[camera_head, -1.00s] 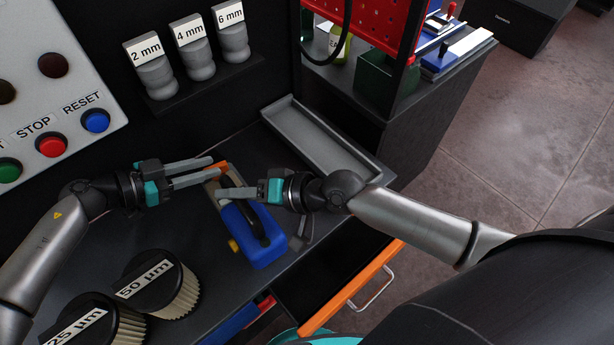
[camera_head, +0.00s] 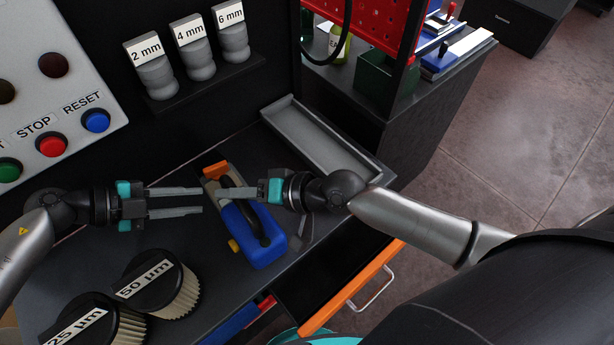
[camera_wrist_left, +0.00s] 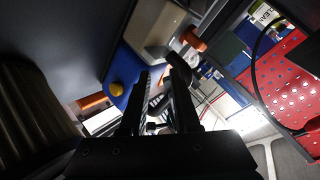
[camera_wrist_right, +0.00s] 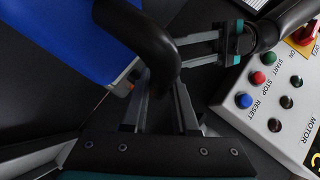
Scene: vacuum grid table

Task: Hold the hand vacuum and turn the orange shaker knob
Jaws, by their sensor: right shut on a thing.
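The hand vacuum has a blue body (camera_head: 262,252), a black handle and a yellow button (camera_head: 233,245). It lies on the dark table, with its orange knob (camera_head: 215,170) at the far end. My right gripper (camera_head: 226,191) is shut on the black handle, which shows between its fingers in the right wrist view (camera_wrist_right: 152,50). My left gripper (camera_head: 203,201) is open and empty, its fingertips just left of the vacuum and apart from the knob. The left wrist view shows the knob (camera_wrist_left: 194,40) and the blue body (camera_wrist_left: 126,68).
Two round 50 µm and 25 µm sieves (camera_head: 178,295) stand front left. A grey tray (camera_head: 330,145) lies behind right. A control panel (camera_head: 70,90) with buttons is at the back left. An open drawer with an orange front (camera_head: 350,290) sits below the table edge.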

